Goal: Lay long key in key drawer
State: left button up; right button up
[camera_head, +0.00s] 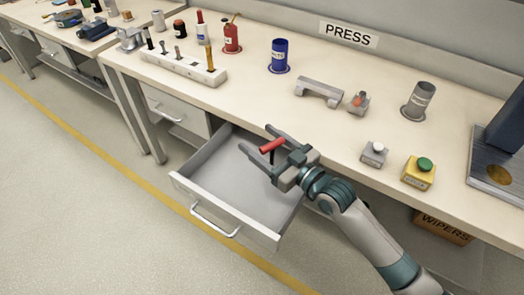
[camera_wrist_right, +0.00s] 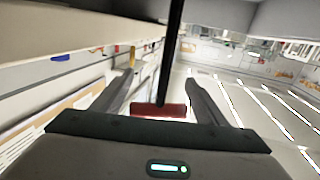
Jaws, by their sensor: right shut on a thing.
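The long key has a red crossbar handle (camera_head: 272,145) and a thin dark shaft. My right gripper (camera_head: 257,140) is shut on the handle, which spans between its two fingers. In the head view the shaft points down. The right wrist view shows the red handle (camera_wrist_right: 158,110) between the fingers and the black shaft running to the top edge. The key drawer (camera_head: 225,172) is pulled out below the bench and looks empty. The gripper and key are above its right part, apart from its floor as far as I can tell. My left gripper is not in view.
The bench top (camera_head: 300,115) lies just behind the drawer. It bears a grey bracket (camera_head: 319,92), a white socket block (camera_head: 183,66), a blue cup (camera_head: 279,56) and a yellow box with a green button (camera_head: 418,172). A WIPERS box (camera_head: 443,227) is under the bench.

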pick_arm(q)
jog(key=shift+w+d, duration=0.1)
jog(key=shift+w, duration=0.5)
pick_arm(e)
notch_tip(320, 180, down, 4)
jog(key=shift+f, duration=0.15)
jog(key=o, duration=1.1)
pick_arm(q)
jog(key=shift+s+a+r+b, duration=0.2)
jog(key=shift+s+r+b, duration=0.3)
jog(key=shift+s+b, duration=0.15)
pick_arm(e)
jog(key=v, duration=1.2)
jog(key=shift+r, duration=0.2)
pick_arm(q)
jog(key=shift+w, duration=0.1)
